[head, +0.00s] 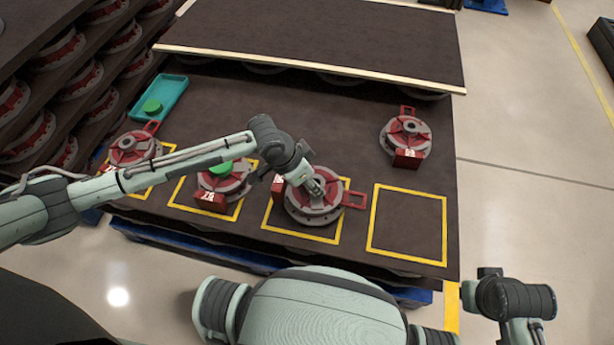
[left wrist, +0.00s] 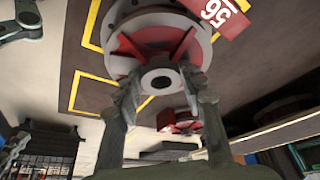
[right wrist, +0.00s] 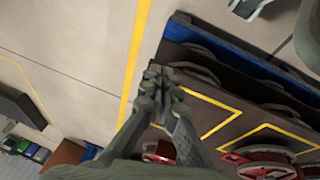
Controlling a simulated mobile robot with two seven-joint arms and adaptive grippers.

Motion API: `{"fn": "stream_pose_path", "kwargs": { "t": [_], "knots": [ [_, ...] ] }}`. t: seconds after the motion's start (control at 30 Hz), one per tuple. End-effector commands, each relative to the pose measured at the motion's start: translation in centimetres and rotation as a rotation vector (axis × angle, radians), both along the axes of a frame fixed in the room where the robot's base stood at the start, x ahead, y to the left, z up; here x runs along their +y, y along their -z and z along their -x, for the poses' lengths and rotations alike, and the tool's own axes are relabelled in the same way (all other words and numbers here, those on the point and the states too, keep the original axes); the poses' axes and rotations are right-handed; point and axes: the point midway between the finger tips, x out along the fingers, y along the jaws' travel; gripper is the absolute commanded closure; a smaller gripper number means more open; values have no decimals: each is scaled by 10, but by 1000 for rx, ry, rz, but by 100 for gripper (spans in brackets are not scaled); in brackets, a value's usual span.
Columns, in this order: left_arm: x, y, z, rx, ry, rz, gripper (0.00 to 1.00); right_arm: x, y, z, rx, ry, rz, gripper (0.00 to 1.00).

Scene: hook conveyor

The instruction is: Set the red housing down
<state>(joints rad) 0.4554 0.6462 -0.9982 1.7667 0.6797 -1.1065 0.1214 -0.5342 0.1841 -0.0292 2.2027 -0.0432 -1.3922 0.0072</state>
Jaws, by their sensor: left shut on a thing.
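My left gripper (head: 316,190) is shut on the central hub of a red housing (head: 328,207) with a round grey flange. The housing is over the third yellow square from the left, and I cannot tell whether it touches the surface. In the left wrist view, both fingers (left wrist: 160,92) grip the hub of the housing (left wrist: 158,42), and its red block with a white number label shows at the top. My right gripper (right wrist: 160,85) has its fingertips together and empty, away from the housings.
An empty yellow square (head: 408,250) lies to the right. Other housings stand at far left (head: 135,148), in the second square with a green cap (head: 222,168), and at back right (head: 405,128). A teal tray (head: 175,90) holds a green cap (head: 152,106). A raised dark panel (head: 320,40) is behind.

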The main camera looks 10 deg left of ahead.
Motion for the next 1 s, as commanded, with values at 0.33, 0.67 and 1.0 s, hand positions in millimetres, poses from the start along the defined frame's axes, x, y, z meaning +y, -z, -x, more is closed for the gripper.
{"fn": "stream_pose_path", "kwargs": {
  "t": [0.33, 0.67, 1.0],
  "knots": [
    [-1, 23, -2, -8, 1, 4, 100, 0, -16, 4, -11, -2, 6, 100],
    [1, 30, 1, 1, 0, -1, 55, -1, -13, 5, -6, -1, 8, 100],
    [1, 30, 1, 1, 0, -1, 40, -1, -14, 2, -12, -1, 8, 100]
  ]
}}
